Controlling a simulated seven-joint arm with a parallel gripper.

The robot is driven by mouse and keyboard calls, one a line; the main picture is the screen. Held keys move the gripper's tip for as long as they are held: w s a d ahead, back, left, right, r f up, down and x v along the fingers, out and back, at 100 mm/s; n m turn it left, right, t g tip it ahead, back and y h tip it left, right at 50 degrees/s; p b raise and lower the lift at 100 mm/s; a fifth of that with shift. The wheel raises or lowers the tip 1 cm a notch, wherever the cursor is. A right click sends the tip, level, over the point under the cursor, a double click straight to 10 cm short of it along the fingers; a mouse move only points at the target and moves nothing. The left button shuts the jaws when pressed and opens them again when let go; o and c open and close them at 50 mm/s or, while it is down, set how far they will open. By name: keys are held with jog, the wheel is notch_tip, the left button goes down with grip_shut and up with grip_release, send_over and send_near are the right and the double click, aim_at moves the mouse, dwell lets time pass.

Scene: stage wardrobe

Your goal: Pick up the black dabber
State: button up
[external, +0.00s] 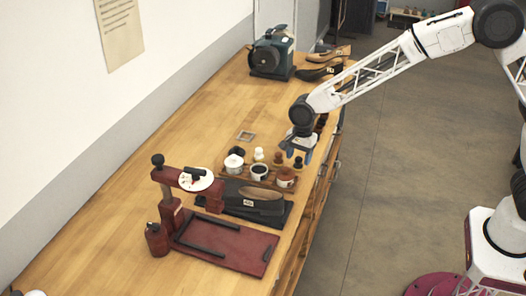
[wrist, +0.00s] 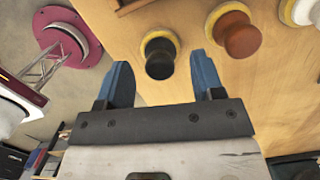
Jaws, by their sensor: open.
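The black dabber (external: 298,163) stands upright at the right end of a row of dabbers near the table's right edge. In the wrist view the black dabber (wrist: 160,58), with a yellowish pad at its base, shows just past and between my fingertips. My gripper (external: 297,150) is over that end of the row, with its blue fingers pointing down. In the wrist view my gripper (wrist: 164,78) is open, with nothing held between the fingers. The exact gap in height to the dabber cannot be told.
A brown dabber (wrist: 241,36) stands close beside the right finger, and a white dabber (wrist: 306,12) is farther along. A brown cup (external: 286,178) and a white-rimmed cup (external: 259,172) stand in front. A dark red press (external: 225,243) is nearer the camera.

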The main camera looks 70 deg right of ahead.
jog(key=shift+a+f, duration=0.1)
jog(key=shift+f, duration=0.7)
jog(key=c, duration=1)
